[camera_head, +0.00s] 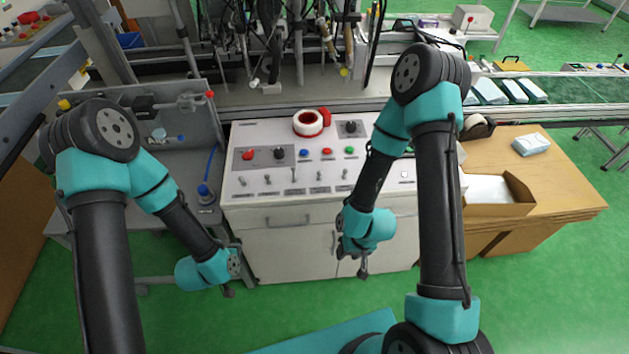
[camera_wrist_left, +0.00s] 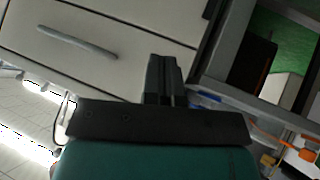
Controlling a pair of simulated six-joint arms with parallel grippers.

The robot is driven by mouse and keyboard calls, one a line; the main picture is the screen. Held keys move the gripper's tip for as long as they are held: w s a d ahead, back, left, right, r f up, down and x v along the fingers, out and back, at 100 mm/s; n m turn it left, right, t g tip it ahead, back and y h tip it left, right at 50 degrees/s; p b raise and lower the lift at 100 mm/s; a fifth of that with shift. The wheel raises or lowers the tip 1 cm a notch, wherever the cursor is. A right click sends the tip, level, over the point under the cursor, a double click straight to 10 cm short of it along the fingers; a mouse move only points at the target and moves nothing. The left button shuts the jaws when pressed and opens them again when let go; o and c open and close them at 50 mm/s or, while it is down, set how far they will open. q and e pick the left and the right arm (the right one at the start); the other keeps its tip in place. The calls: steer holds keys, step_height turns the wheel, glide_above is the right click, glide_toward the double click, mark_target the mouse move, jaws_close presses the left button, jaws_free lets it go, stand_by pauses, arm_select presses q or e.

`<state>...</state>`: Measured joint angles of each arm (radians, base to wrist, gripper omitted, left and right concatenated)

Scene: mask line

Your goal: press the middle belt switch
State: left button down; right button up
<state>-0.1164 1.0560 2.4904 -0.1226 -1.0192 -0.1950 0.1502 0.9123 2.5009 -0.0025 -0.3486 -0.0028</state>
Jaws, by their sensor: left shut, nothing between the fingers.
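The white control panel (camera_head: 290,205) tops a cabinet in the middle of the head view. A row of several small metal toggle switches runs along its front part. The middle switch (camera_head: 293,174) stands at the centre of that row, with its lever up. My left gripper (camera_head: 233,270) is below and left of the panel, in front of the cabinet, apart from the switches. In the left wrist view its fingers (camera_wrist_left: 165,80) are shut and empty, with the cabinet front behind them. My right gripper (camera_head: 352,262) hangs in front of the cabinet's right half; its fingers are too small to judge.
Behind the switches sit a red emergency button (camera_head: 248,155), blue, red and green buttons, and a white-and-red roll (camera_head: 308,123). A drawer handle (camera_wrist_left: 75,42) shows in the left wrist view. A wooden table (camera_head: 560,180) with an open box (camera_head: 500,195) stands right.

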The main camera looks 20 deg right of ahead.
mark_target(319, 174)
arm_select(q)
steer(key=d+r+m+t+h, duration=0.3)
steer(key=d+r+h, duration=0.1)
steer(key=d, duration=0.5)
steer(key=d+r+m+t+h, duration=0.3)
steer(key=d+r, duration=0.4)
steer(key=d, duration=0.2)
steer(key=shift+s+h, duration=0.4)
steer(key=shift+s, duration=0.05)
steer(key=shift+r, duration=0.1)
steer(key=x, duration=1.4)
steer(key=shift+w+r, duration=0.15)
steer(key=shift+r, duration=0.05)
steer(key=shift+a+t, duration=0.15)
steer(key=shift+t, duration=0.15)
